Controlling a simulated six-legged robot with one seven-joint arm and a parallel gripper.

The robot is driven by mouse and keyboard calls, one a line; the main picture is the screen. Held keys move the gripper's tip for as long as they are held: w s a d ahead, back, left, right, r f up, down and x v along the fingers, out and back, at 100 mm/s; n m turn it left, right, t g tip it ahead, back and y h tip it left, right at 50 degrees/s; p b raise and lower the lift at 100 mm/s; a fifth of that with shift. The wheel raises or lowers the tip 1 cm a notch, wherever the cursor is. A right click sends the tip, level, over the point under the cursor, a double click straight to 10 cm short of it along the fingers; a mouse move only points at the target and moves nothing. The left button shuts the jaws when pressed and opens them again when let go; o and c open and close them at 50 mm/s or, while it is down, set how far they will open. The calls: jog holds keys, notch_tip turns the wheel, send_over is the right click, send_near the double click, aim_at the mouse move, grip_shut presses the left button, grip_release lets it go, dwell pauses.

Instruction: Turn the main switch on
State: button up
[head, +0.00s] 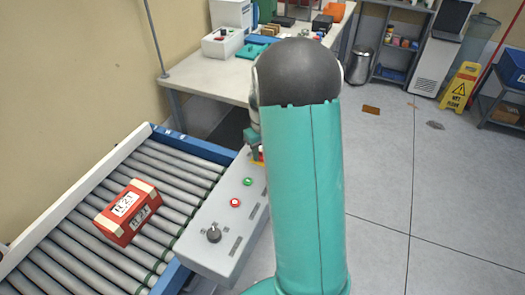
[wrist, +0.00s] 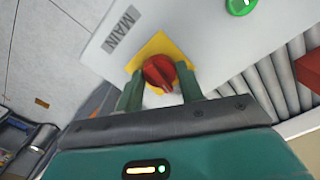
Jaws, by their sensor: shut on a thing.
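The main switch (wrist: 158,73) is a red rotary knob on a yellow plate, beside a label reading MAIN, in the wrist view. My gripper (wrist: 158,88) has its two green fingers on either side of the red knob and is shut on it. In the head view my arm hides most of the switch; only a bit of red and yellow (head: 258,157) shows by my gripper (head: 252,140). The grey control panel (head: 205,235) holds the switch at its far end.
The panel also carries a green button (head: 247,181), a red button (head: 235,202) and a black knob (head: 214,235). A red box (head: 128,211) lies on the roller conveyor (head: 85,262) at left. A cluttered workbench (head: 205,77) stands behind.

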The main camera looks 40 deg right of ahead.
jog(key=m, duration=1.2)
jog(key=shift+m, duration=2.1)
jog(key=o, duration=1)
notch_tip(320, 180, up, 14)
jog(key=shift+f, duration=0.1)
